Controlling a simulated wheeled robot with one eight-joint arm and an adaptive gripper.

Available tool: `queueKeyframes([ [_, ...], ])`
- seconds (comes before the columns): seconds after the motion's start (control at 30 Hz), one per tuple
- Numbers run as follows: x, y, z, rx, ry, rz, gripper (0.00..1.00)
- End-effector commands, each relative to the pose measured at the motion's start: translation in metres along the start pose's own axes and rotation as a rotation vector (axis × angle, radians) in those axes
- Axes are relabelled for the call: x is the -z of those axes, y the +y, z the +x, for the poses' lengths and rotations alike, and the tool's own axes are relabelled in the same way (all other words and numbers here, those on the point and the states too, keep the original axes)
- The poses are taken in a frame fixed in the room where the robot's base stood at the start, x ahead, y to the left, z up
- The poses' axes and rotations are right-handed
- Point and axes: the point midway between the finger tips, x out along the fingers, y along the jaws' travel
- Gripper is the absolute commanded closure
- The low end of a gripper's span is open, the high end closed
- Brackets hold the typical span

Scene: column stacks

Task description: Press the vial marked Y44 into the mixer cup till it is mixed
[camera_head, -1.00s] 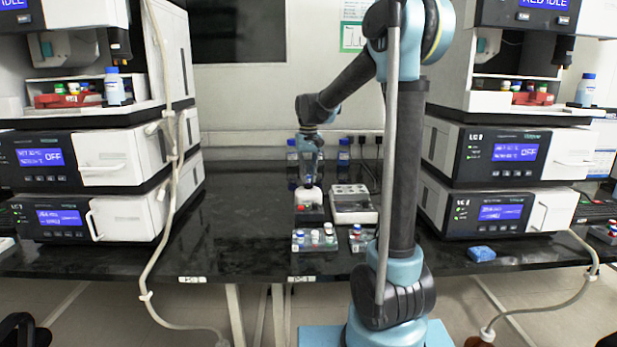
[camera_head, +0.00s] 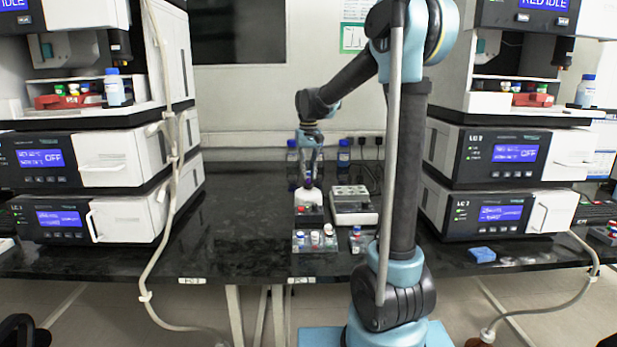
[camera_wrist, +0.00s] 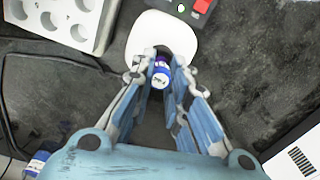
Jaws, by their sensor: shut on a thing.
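My gripper (camera_wrist: 163,83) is shut on a blue-capped vial (camera_wrist: 161,79), with one finger on each side of it. The marking on its white top is too small to read for certain. In the wrist view the vial is at the notch of the white mixer top (camera_wrist: 160,30). The vial's lower end and the mixer cup are hidden, so I cannot tell how deep it sits. In the head view my gripper (camera_head: 309,176) points down over the mixer (camera_head: 312,214), which has a red button at its front left.
A grey-white block with round wells (camera_head: 352,206) stands right of the mixer. Blue-capped bottles (camera_head: 343,153) stand behind. The bench left of the mixer is clear.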

Motion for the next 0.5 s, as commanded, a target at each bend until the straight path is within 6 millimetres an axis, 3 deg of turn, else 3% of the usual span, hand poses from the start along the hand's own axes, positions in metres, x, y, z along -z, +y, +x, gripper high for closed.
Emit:
queueKeyframes([
  [0.5,0.000,0.000,-0.034,0.000,0.000,0.000,1.00],
])
